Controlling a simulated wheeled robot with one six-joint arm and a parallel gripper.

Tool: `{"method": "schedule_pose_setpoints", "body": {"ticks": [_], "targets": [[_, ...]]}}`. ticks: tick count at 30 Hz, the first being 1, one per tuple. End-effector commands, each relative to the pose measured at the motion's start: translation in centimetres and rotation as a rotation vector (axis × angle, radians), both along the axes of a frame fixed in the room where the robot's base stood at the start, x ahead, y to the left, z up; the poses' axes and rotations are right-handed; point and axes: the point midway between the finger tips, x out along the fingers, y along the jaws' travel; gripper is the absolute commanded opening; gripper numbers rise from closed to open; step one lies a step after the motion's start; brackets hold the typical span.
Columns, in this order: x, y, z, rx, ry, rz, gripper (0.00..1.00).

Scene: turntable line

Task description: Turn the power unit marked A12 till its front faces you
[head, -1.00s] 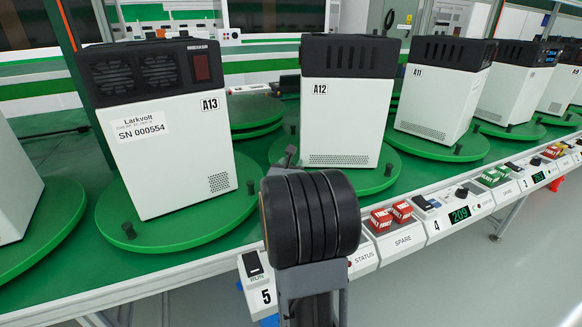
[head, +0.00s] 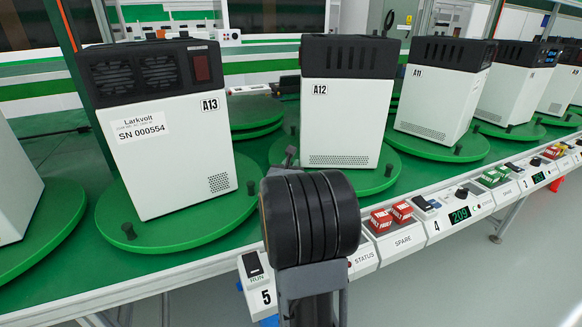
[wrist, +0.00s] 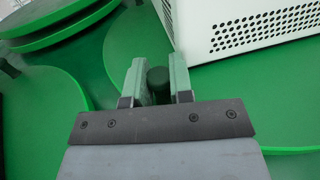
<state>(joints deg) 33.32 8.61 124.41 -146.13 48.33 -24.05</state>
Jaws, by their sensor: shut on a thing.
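The power unit marked A12 (head: 340,120) is a white box with a black slotted top, upright on its green round turntable (head: 385,183). The face towards me bears the A12 label at upper left and a strip of vent holes low down. No fans, switch or serial label show on it. The unit's perforated lower corner (wrist: 245,35) shows in the wrist view. My gripper (wrist: 157,85) has its two fingers on either side of a short dark peg (wrist: 158,77) on the turntable's rim, shut on it. In the head view, my arm partly hides the gripper (head: 290,154) and the peg.
Unit A13 (head: 165,150) stands on the turntable to the left, its fan side towards me. Unit A11 (head: 437,100) stands to the right. A control rail (head: 405,240) with switches and red blocks runs along the table's front edge, close to my arm.

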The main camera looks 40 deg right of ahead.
Motion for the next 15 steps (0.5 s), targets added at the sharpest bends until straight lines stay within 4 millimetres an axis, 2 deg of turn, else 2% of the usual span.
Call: {"method": "schedule_pose_setpoints", "body": {"ticks": [7, 14, 15], "targets": [[2.7, -0.2, -0.1, -0.001, -0.003, 0.002, 0.00], [2.7, -0.2, 0.0, 0.000, -0.001, 0.000, 0.00], [2.7, -0.2, 0.0, 0.000, -0.001, 0.000, 0.23]]}}
